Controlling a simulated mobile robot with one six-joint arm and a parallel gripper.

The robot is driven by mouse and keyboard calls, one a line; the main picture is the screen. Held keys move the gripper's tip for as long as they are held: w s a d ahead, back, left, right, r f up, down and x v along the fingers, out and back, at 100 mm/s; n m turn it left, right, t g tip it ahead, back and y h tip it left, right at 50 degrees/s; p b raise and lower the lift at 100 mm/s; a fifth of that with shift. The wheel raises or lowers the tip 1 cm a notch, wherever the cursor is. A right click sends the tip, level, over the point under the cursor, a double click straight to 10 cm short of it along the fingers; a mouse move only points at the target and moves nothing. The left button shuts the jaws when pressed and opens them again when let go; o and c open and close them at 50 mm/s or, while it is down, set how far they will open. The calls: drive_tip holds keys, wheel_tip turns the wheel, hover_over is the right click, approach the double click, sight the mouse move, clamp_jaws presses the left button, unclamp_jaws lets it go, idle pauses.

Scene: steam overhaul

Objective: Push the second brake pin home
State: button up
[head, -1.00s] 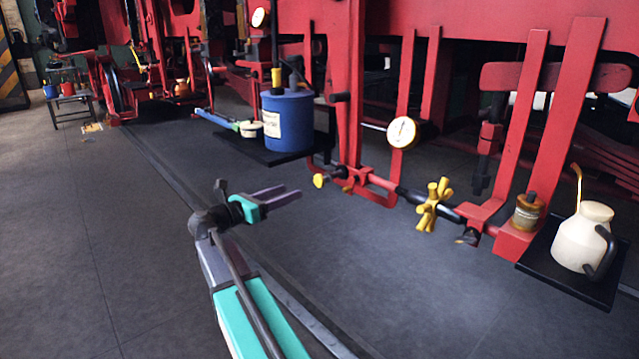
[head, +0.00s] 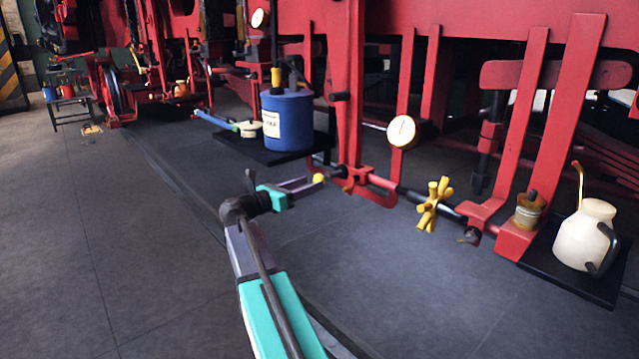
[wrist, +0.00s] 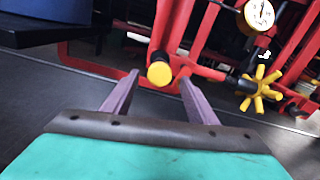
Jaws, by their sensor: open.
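A yellow round-headed pin (head: 320,178), which looks like the brake pin, sticks out at the left end of a red linkage (head: 375,186). My gripper (head: 308,183) is open, with its purple fingers reaching to the pin's head.
A yellow star handwheel (head: 434,204) sits right of the linkage, with a gauge (head: 402,131) above. A blue can (head: 288,120) stands on a black shelf (head: 250,150) above my gripper. A cream oil can (head: 586,235) stands on a right tray. The floor in front is clear.

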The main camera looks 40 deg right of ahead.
sight(325, 176)
drive_tip(key=shift+s+d+b, duration=0.15)
drive_tip(key=shift+d+b, duration=0.15)
drive_tip(key=shift+d, duration=2.25)
clamp_jaws()
drive_tip(key=shift+d, duration=0.1)
drive_tip(key=d+p, duration=0.2)
drive_tip(key=shift+s+d+r+p, duration=0.1)
drive_tip(key=shift+d+r+p, duration=0.1)
drive_tip(key=shift+p, duration=0.1)
drive_tip(key=shift+s+d+f+p, duration=0.15)
drive_tip(key=shift+d+p, duration=0.85)
drive_tip(key=shift+d, duration=0.45)
